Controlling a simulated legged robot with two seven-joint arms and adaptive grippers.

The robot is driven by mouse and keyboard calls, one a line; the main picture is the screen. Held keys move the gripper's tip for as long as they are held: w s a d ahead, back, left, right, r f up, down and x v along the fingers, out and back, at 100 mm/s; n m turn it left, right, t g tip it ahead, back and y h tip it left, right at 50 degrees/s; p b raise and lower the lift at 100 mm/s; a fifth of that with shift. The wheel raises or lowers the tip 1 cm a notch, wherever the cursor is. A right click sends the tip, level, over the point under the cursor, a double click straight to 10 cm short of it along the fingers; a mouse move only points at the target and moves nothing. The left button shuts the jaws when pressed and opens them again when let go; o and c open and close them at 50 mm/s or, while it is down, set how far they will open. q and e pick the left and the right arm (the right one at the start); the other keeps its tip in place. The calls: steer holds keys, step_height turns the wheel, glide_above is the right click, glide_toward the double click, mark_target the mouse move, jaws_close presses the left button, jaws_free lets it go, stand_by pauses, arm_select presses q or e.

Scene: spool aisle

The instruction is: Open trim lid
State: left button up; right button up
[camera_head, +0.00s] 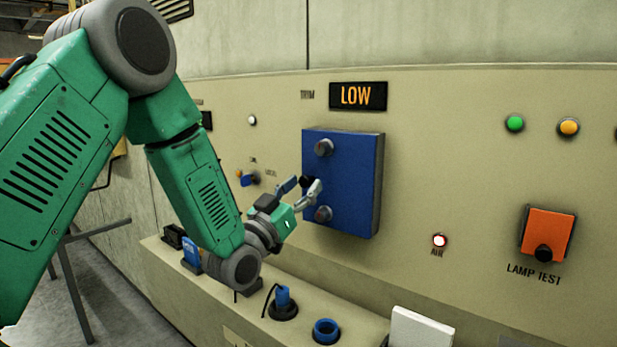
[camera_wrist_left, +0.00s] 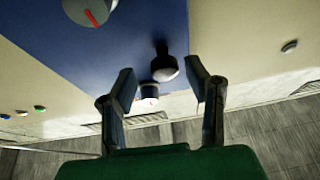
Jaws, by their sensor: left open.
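The blue trim lid (camera_head: 350,175) is a box-like cover on the beige panel, below the TRIM label and the LOW display (camera_head: 358,96). It looks shut. Grey round knobs show near its upper left (camera_head: 324,147) and lower left (camera_head: 323,213). My left gripper (camera_head: 302,185) is open at the lid's left edge, between these knobs. In the left wrist view, the lid's blue face (camera_wrist_left: 125,45) fills the upper middle. A dark knob (camera_wrist_left: 164,67) on a stem shows between the open fingers (camera_wrist_left: 161,82); contact cannot be told. My right gripper is out of view.
An orange lamp test box (camera_head: 548,232), a green button (camera_head: 515,122) and an amber button (camera_head: 569,126) are right of the lid. Below, a ledge (camera_head: 360,322) carries a blue plug (camera_head: 283,297), a blue ring socket (camera_head: 326,331) and a white block (camera_head: 420,328).

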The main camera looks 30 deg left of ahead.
arm_select(q)
steer(key=shift+x, duration=0.85)
steer(key=shift+w+a, duration=0.2)
steer(key=shift+a, duration=0.35)
steer(key=shift+d, duration=0.35)
jaws_close()
